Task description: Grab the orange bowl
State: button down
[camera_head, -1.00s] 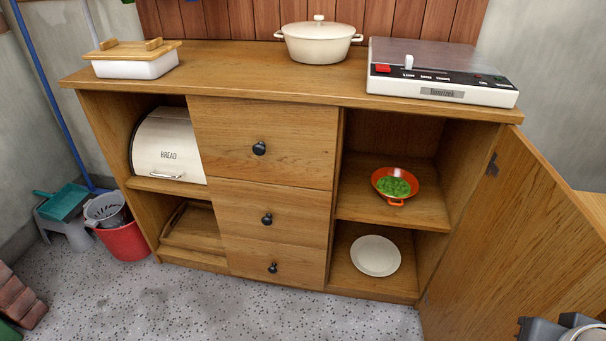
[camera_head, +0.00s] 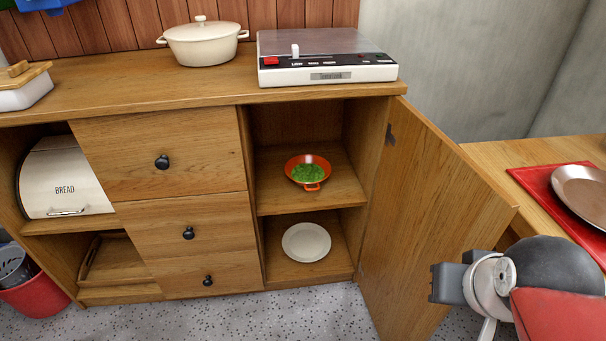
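The orange bowl (camera_head: 292,178) sits on the upper shelf (camera_head: 330,191) of the open right compartment of the wooden cabinet. It has small handles and holds green leafy stuff (camera_head: 311,173). My gripper (camera_head: 440,284) is at the lower right, in front of the open cabinet door and well apart from the bowl. Its fingers are too small and turned away to tell whether they are open.
The open door (camera_head: 425,205) stands out to the right of the compartment, between the bowl and my arm. A white plate (camera_head: 306,242) lies on the shelf below. A table (camera_head: 500,155) with a red mat (camera_head: 530,180) is at right.

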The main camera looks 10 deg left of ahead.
aim_at(306, 170)
jog(key=j+z, duration=0.15)
jog(key=z, duration=0.6)
jog(key=j+z, duration=0.2)
jog(key=j, duration=0.15)
jog(key=k+j+z, duration=0.2)
jog(key=j, duration=0.15)
jog(key=j+z, duration=0.2)
jog(key=k+j+z, duration=0.2)
jog(key=j, duration=0.2)
jog(key=k+j, duration=0.15)
jog(key=j, duration=0.25)
jog(key=k+j, duration=0.15)
jog(key=j, duration=0.2)
